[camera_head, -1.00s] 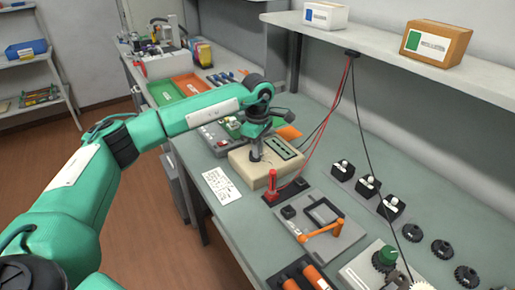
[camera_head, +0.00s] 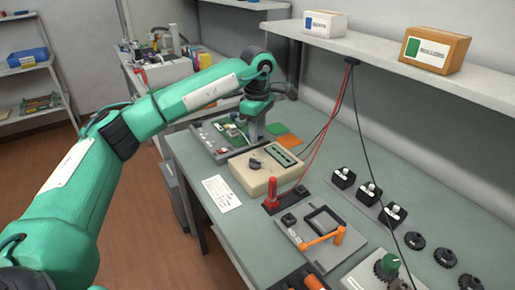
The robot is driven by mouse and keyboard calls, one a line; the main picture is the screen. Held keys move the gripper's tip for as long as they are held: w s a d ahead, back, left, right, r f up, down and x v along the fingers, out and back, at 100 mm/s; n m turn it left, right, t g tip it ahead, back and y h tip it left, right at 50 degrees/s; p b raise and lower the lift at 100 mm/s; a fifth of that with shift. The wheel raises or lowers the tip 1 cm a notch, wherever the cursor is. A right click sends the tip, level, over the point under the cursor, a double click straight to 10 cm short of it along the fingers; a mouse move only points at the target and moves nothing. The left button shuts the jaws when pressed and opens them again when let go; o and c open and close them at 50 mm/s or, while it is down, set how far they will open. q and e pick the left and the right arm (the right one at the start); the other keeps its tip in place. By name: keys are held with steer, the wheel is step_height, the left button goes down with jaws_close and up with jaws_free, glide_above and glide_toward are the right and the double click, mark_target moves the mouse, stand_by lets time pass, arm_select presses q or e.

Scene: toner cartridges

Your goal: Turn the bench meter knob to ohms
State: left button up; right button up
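The bench meter (camera_head: 268,180) is a beige box on the grey-green bench, with a dark display (camera_head: 286,158) on its top right. Its dark round knob (camera_head: 254,163) is on the top left and fully uncovered. The pointer's setting and the dial marks are too small to read. My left gripper (camera_head: 256,137) points down just beyond the meter, apart from the knob. Its fingertips are small and bunched in the view, so I cannot see whether they are open. My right gripper does not show.
A red-handled lever (camera_head: 271,190) stands at the meter's near side. A fixture with an orange handle (camera_head: 322,240) is nearer. A white card (camera_head: 222,193) lies to the left. A board station (camera_head: 212,140) is behind; red and black leads run up to the shelf (camera_head: 375,50).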

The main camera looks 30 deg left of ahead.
arm_select(q)
step_height(320, 180, up, 5)
steer(key=shift+r, duration=0.1)
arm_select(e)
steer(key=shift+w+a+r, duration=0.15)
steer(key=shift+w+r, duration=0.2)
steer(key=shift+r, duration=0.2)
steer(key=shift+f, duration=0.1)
